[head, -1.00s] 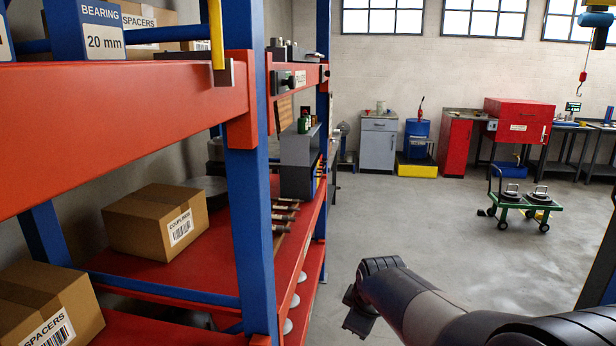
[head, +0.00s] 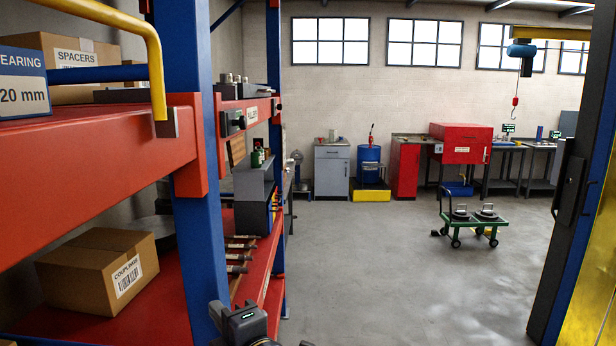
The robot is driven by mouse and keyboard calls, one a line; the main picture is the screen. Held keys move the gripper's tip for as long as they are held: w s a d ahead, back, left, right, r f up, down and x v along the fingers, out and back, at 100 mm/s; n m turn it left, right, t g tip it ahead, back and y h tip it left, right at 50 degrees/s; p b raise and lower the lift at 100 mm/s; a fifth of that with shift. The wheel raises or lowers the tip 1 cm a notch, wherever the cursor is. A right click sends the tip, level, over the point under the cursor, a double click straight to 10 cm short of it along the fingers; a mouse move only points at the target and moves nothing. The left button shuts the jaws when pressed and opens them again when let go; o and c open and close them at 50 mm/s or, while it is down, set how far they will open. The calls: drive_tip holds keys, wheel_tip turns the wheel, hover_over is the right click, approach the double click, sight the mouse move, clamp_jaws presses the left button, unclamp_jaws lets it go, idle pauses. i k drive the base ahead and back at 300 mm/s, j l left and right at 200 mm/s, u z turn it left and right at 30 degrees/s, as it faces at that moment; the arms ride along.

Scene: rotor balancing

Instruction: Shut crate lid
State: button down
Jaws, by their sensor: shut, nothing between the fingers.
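No crate and no crate lid can be made out in this view. My gripper (head: 240,322) shows only in part at the bottom edge, low in front of the rack's blue upright. It is shut and holds nothing. The rest of my arm is almost wholly below the picture.
A red and blue rack (head: 90,150) fills the left side, with a couplings carton (head: 85,278) on its lower shelf. A dark post with a yellow panel (head: 590,290) stands close at right. A green cart (head: 474,220) stands on the otherwise open floor (head: 400,270).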

sight(236, 148)
drive_tip(key=i+z, duration=0.2)
drive_tip(key=i, duration=2.5)
drive_tip(key=i+l, duration=0.1)
drive_tip(key=i, duration=1.55)
drive_tip(key=i+u, duration=0.1)
drive_tip(key=i, duration=1.6)
drive_tip(key=i+u, duration=0.1)
drive_tip(key=u, duration=0.35)
drive_tip(key=i+u, duration=0.15)
drive_tip(key=u, duration=0.3)
drive_tip(key=i+u, duration=0.1)
drive_tip(key=u, duration=0.3)
drive_tip(key=i+j, duration=0.45)
drive_tip(key=i+l, duration=0.2)
drive_tip(key=l, duration=0.15)
drive_tip(key=i+l, duration=0.15)
drive_tip(key=l, duration=0.25)
drive_tip(key=i+l, duration=0.2)
drive_tip(key=l, duration=0.15)
drive_tip(key=u, duration=0.05)
